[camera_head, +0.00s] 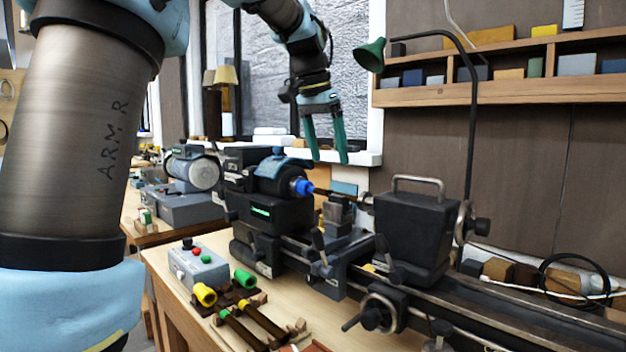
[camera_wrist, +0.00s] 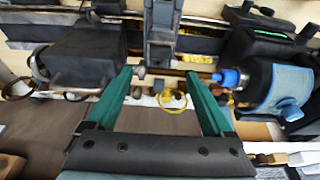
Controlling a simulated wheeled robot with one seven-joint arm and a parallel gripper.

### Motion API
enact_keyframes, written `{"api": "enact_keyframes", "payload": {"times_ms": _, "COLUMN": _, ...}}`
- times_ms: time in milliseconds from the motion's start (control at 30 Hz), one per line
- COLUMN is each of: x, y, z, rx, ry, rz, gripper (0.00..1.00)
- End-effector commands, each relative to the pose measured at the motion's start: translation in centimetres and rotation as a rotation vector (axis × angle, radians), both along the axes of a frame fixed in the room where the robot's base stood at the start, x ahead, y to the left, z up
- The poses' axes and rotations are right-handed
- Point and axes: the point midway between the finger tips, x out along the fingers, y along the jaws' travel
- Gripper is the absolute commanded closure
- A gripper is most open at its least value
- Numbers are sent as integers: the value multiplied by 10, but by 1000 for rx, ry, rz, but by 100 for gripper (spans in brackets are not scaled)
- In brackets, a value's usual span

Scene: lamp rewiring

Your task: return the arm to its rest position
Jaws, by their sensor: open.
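My gripper (camera_head: 327,142) hangs above the lathe in the head view, with its two green fingers apart and nothing between them. In the wrist view the gripper (camera_wrist: 163,88) also shows open and empty. Below it is the lathe, with a dark headstock (camera_head: 268,208) and a blue chuck piece (camera_head: 301,187) at left. A dark tailstock block (camera_head: 412,238) with a metal handle stands at right. In the wrist view the blue piece (camera_wrist: 230,77) lies to the right of the fingers. The fingers appear clear of the lathe.
A grey control box (camera_head: 198,268) and yellow- and green-ended tools (camera_head: 240,310) lie on the bench front. A green lamp (camera_head: 370,55) on a bent black arm rises at right. A wall shelf (camera_head: 490,92) holds small blocks. A window (camera_head: 345,60) stands behind my arm.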

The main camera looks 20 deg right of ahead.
Motion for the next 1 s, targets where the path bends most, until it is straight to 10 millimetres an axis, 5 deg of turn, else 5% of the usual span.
{"api": "enact_keyframes", "payload": {"times_ms": 133, "x": 2, "y": 5, "z": -3, "rx": 2, "ry": 3, "rz": 15, "gripper": 14}}
{"api": "enact_keyframes", "payload": {"times_ms": 233, "x": 9, "y": 24, "z": -23, "rx": 11, "ry": 16, "rz": 82, "gripper": 14}}
{"api": "enact_keyframes", "payload": {"times_ms": 467, "x": 15, "y": 131, "z": -129, "rx": 48, "ry": 65, "rz": 420, "gripper": 14}}
{"api": "enact_keyframes", "payload": {"times_ms": 700, "x": -42, "y": 246, "z": -235, "rx": 81, "ry": 111, "rz": 773, "gripper": 14}}
{"api": "enact_keyframes", "payload": {"times_ms": 833, "x": -81, "y": 283, "z": -271, "rx": 87, "ry": 128, "rz": 902, "gripper": 14}}
{"api": "enact_keyframes", "payload": {"times_ms": 1000, "x": -111, "y": 303, "z": -292, "rx": 90, "ry": 139, "rz": 984, "gripper": 14}}
